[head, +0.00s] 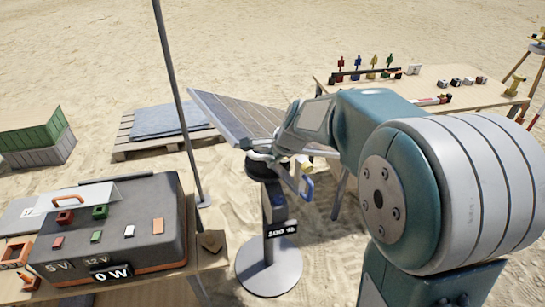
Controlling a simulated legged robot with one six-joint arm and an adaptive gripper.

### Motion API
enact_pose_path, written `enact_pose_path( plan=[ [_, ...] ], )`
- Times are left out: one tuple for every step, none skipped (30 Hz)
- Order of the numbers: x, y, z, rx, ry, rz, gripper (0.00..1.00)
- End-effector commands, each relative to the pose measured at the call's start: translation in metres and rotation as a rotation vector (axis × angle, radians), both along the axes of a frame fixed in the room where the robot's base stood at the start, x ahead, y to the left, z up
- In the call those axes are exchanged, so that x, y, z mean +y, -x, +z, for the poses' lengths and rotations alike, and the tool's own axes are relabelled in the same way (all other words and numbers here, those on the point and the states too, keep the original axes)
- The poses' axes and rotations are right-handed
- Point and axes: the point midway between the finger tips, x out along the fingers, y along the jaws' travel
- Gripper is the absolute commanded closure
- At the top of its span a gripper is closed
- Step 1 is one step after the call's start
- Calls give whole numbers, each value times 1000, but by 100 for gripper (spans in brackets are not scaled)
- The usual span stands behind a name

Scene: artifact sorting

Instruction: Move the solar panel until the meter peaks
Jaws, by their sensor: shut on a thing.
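The solar panel (222,113) is tilted on top of a dark post (272,205) with a round grey base. The post carries a small black label (281,229) whose text is hard to read. My gripper (262,154) is at the panel's lower edge near the post top and is shut on it. My arm hides part of the panel's right side, and the exact contact is hard to see. The meter (112,274) reads 0 W on the front of a dark case at the lower left.
The case (165,200) stands on a wooden table with small coloured blocks on top. A thin pole (180,100) rises left of the panel. A work table (450,75) with small items is at the right. Open sand surrounds them.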

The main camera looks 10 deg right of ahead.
Motion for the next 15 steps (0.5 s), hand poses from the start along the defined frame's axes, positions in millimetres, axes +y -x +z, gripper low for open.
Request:
enact_pose_path(
  plan=[
    [0,0,-1,2,-1,0,74],
    [0,0,-1,2,-2,0,61],
    [0,0,-1,2,-2,0,43],
    [0,0,-1,2,-2,0,43],
    [0,0,-1,2,-2,0,43],
    [0,0,0,2,-2,0,43],
    [0,0,0,2,-2,0,43],
    [0,0,0,2,-2,0,43],
    [0,0,0,2,-2,0,43],
    [0,0,0,2,-2,0,43],
    [0,0,0,1,-1,0,43],
    [0,0,0,1,-1,0,43],
    [0,0,0,1,-1,0,43],
    [0,0,0,1,-1,0,43],
    [0,1,2,1,-1,0,43]
  ],
)
